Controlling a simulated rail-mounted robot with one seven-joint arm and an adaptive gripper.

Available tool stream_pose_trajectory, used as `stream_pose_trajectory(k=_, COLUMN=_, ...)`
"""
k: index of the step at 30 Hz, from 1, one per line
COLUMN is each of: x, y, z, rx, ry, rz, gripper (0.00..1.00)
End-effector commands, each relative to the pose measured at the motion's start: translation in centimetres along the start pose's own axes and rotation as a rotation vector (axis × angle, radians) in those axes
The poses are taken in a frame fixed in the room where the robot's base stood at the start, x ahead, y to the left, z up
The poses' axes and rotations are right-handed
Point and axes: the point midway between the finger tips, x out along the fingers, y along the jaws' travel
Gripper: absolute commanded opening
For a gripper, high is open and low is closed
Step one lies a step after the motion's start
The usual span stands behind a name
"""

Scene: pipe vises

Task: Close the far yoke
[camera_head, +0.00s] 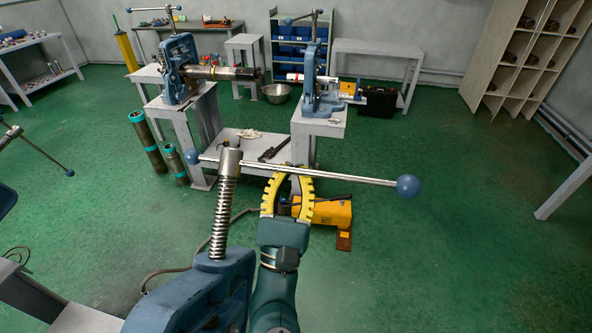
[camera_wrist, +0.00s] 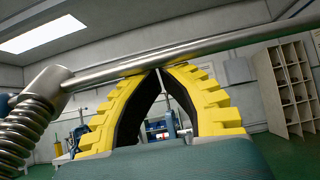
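The near blue vise (camera_head: 205,290) has an upright threaded screw (camera_head: 222,215). A steel handle bar (camera_head: 340,177) with blue ball ends crosses its top. My gripper (camera_head: 292,172), with yellow ribbed fingers, is at the bar, right of the screw. In the wrist view the fingertips (camera_wrist: 158,69) come together at the bar's (camera_wrist: 220,41) lower edge. The fingers look shut, nothing seen between them; whether they touch the bar is unclear. Two farther blue vises stand on benches: a left one (camera_head: 177,62) holding a pipe and a right one (camera_head: 318,88). Which yoke is meant is unclear.
A low table (camera_head: 238,146) with tools stands between the far vises. A yellow machine (camera_head: 328,211) lies on the floor beyond my gripper. Upright pipes (camera_head: 146,145) stand at the left. A metal bowl (camera_head: 276,93) is behind. The green floor at right is open.

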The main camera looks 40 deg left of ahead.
Motion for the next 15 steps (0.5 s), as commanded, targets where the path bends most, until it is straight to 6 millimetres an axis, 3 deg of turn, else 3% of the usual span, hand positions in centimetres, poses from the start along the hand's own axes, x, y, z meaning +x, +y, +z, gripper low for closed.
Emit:
stream_pose_trajectory(k=7, x=-0.7, y=0.0, z=-0.1, rx=0.000, ry=0.001, rz=0.000, gripper=0.00)
stream_pose_trajectory(k=15, x=-4.4, y=-0.1, z=-0.1, rx=0.000, ry=0.001, rz=-0.001, gripper=0.00)
